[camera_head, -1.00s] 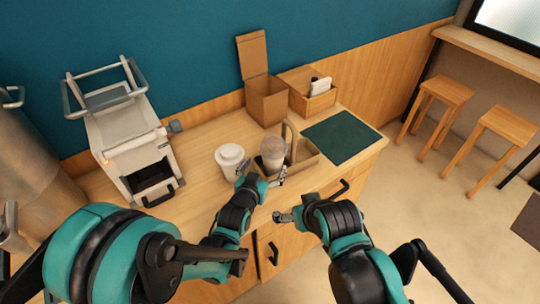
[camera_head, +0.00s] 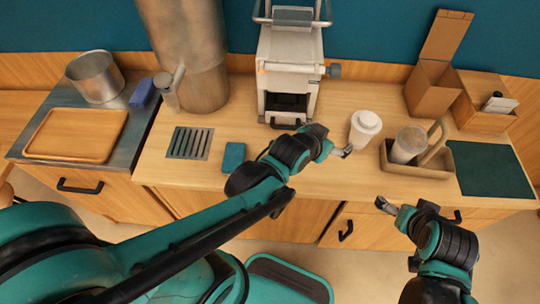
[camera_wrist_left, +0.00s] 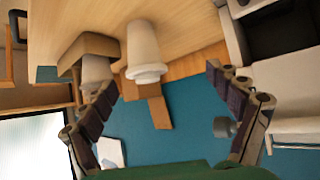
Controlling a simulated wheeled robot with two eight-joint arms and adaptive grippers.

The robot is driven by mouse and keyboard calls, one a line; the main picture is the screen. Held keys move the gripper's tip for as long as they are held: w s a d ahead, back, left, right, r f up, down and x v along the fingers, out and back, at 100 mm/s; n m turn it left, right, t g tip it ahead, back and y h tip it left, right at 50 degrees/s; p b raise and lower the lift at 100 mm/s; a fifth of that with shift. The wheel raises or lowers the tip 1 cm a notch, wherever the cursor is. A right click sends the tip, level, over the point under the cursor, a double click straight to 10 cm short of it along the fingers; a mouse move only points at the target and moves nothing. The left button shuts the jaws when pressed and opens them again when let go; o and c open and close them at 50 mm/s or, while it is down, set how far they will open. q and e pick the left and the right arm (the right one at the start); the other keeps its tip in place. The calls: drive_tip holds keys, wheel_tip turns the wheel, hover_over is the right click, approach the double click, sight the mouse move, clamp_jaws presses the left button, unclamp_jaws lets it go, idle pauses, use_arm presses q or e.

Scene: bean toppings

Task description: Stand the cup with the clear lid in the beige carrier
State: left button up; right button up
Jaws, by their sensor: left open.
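The cup with the clear lid (camera_head: 408,145) stands upright in the left part of the beige carrier (camera_head: 432,172), beside its arched handle. In the left wrist view, this cup (camera_wrist_left: 97,70) is partly behind a finger and the carrier (camera_wrist_left: 86,46) shows at upper left. My left gripper (camera_head: 344,152) is open and empty, left of the carrier and near a white-lidded cup (camera_head: 364,128). My right gripper (camera_head: 385,205) is in front of the counter edge, apart from the carrier; its jaw state is unclear.
The white-lidded cup stands between my left gripper and the carrier. A cardboard box (camera_head: 431,92), a wooden box (camera_head: 484,112) and a dark green mat (camera_head: 493,171) lie behind and right. A coffee machine (camera_head: 290,70) stands at the back; a teal block (camera_head: 233,157) is further left.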

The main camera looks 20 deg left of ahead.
use_arm(q)
drive_tip(key=s+a+n+g+y, duration=0.3)
drive_tip(key=s+a, duration=0.9)
drive_tip(key=s, duration=0.1)
drive_tip(key=shift+s+a, duration=0.15)
drive_tip(key=shift+a, duration=0.15)
drive_tip(key=shift+f, duration=0.1)
idle(1.1)
